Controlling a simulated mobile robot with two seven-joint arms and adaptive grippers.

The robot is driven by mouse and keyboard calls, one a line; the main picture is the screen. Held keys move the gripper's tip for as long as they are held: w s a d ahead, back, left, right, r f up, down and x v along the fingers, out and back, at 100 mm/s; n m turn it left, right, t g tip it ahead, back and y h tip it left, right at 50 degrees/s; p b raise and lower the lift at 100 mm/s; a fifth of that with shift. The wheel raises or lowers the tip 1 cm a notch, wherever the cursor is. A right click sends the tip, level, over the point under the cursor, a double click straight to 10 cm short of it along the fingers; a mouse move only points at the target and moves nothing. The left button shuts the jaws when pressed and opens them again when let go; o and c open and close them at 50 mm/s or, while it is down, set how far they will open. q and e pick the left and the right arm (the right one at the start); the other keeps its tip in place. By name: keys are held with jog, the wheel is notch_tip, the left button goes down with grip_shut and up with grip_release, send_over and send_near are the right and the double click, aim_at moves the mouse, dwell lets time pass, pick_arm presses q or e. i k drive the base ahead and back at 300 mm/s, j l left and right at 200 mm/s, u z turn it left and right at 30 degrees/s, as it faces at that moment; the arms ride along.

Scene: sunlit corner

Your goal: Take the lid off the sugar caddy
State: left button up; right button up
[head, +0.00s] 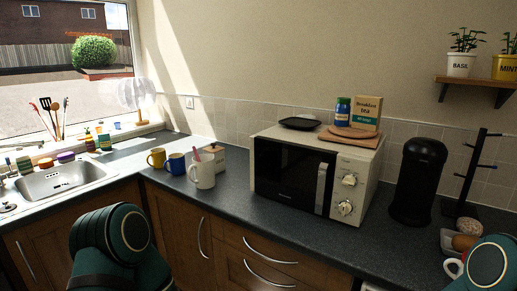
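I cannot identify the sugar caddy for certain. A cream container (217,152) stands on the counter behind a white mug (203,177), which partly hides it; its lid cannot be made out clearly. A pinkish stick-like thing shows at the mug's rim. Only teal links of my arms show, at the lower left and the lower right corner. Neither gripper is in view.
A yellow mug (157,158) and a blue mug (176,164) stand left of the white mug. A microwave (293,176) takes up the middle. A black cylinder (417,182) and a mug tree (470,175) stand at right. The sink (66,178) is at left.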

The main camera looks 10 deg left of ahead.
aim_at(213, 148)
jog(key=j+z, duration=0.4)
jog(key=i+j+z, duration=0.1)
jog(key=j+z, duration=0.55)
jog(key=j, duration=0.3)
jog(key=k+j+z, duration=0.15)
jog(key=j, duration=0.3)
jog(key=k+j, duration=0.1)
jog(key=j, duration=0.4)
jog(key=k+j+z, duration=0.1)
jog(key=j, duration=0.4)
